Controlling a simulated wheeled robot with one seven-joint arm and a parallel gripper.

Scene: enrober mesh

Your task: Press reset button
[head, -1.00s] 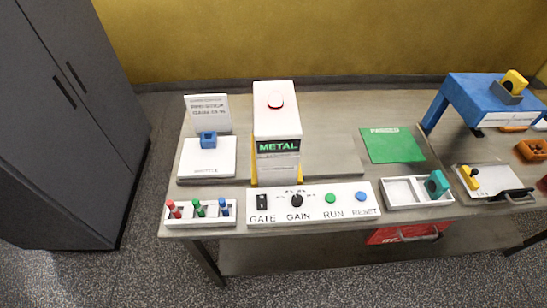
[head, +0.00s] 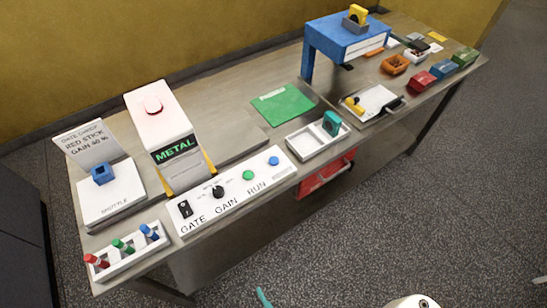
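The reset button is the round blue button (head: 273,160) at the right end of a white control panel (head: 228,208) along the table's front edge. Its label read RESET in the earlier frame and is hard to read now. On the same panel, from left to right, are a black GATE switch (head: 185,208), a black GAIN knob (head: 218,192) and a green RUN button (head: 248,175). My gripper cannot be made out. A white rounded part at the bottom edge seems to belong to my arm. Nothing touches the blue button.
A white two-part tray (head: 312,150) sits right of the panel. A rack of colored sticks (head: 128,264) is at left. The floor (head: 380,240) in front is clear.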

